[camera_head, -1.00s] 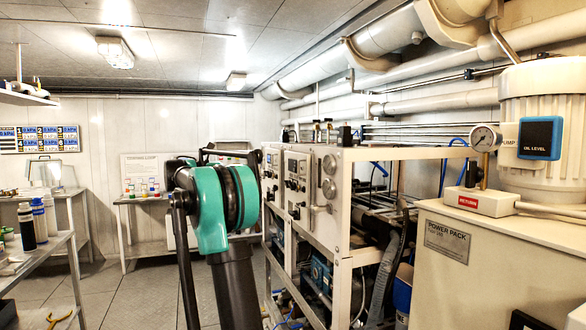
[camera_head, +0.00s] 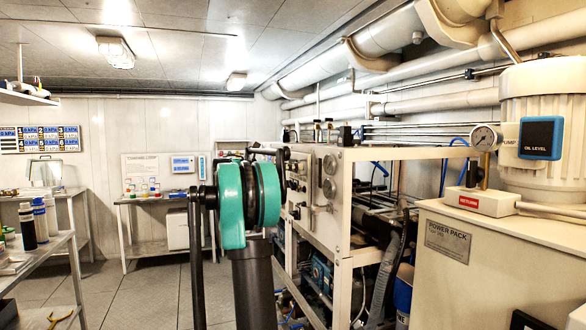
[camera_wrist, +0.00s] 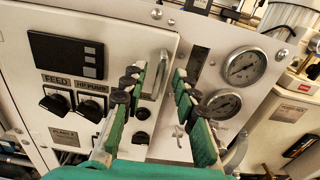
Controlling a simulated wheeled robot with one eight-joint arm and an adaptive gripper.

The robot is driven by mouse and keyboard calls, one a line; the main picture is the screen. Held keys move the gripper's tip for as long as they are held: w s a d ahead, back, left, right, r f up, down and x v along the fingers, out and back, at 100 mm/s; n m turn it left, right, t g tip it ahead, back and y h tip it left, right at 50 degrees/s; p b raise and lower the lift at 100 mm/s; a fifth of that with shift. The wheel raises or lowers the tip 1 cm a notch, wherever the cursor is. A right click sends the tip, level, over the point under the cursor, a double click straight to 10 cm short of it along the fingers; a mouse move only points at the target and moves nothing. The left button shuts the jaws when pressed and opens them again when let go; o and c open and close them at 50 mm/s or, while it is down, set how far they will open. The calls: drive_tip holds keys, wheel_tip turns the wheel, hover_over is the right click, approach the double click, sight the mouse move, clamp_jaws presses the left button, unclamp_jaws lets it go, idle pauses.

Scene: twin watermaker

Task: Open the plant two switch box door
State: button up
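The switch box door (camera_wrist: 60,95) is a light grey panel in the wrist view, with a black display, FEED and HP PUMP rotary switches and a small plate that seems to read PLANT 2. An upright metal handle (camera_wrist: 161,74) is at its right edge. My gripper (camera_wrist: 160,72) is open, with its green, black-padded fingers on either side of the handle. Whether they touch it, I cannot tell. The door looks shut. In the head view, my teal arm joint hides much of the panel front (camera_head: 299,175) and the gripper.
Two round gauges (camera_wrist: 244,67) and a small valve sit right of the handle, close to my right finger. The power pack (camera_head: 450,245) stands at the right in the head view. A shelf (camera_head: 45,255) stands at the left, with clear floor (camera_head: 150,295) between.

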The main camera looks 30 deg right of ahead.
clamp_jaws()
idle(0.6)
